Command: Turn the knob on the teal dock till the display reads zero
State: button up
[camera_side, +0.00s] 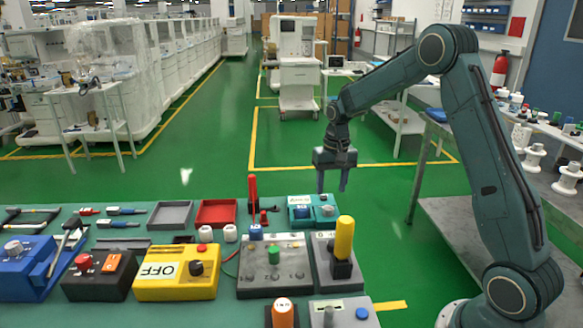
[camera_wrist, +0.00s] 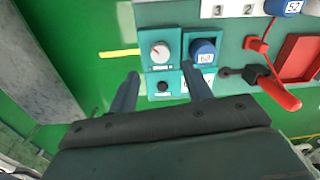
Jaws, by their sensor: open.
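The teal dock (camera_side: 313,222) stands at the back right of the bench in the side view. It also shows in the wrist view (camera_wrist: 172,38), as small teal panels. A pale round knob (camera_wrist: 160,52) with a red mark sits on one panel, and a small black knob (camera_wrist: 163,87) on the panel below it. A blue cylinder (camera_wrist: 203,48) with a white label stands beside them. The label and any display are too small to read surely. My gripper (camera_side: 332,184) is open and empty above and behind the dock, touching nothing; its fingertips (camera_wrist: 160,74) frame the knobs in the wrist view.
A tall red lever (camera_side: 253,188) stands left of the dock. A yellow-handled lever (camera_side: 344,238) rises in front of it. A red tray (camera_side: 216,212) and a grey tray (camera_side: 170,214) lie farther left. A yellow OFF box (camera_side: 176,283) is at the front. Green floor lies beyond the bench.

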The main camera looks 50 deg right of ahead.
aim_at(331, 209)
notch_tip(331, 209, up, 7)
jog(key=shift+d+r, duration=0.15)
jog(key=shift+r, duration=0.05)
jog(key=shift+s, duration=0.1)
dwell(0.4)
jog(key=s+a+r+n+t, duration=0.2)
jog(key=s+a+r+n, duration=0.1)
jog(key=s+a+r, duration=0.75)
jog(key=s+a+n+t, duration=0.1)
jog(key=s+a+n, duration=0.1)
jog(key=s, duration=0.6)
jog(key=s+a+f+n+t, duration=0.1)
jog(key=s+a+n+t, duration=0.1)
jog(key=s+a, duration=0.3)
jog(key=s, duration=0.3)
jog(key=shift+s+f, duration=0.2)
jog(key=shift+f, duration=0.1)
dwell(0.9)
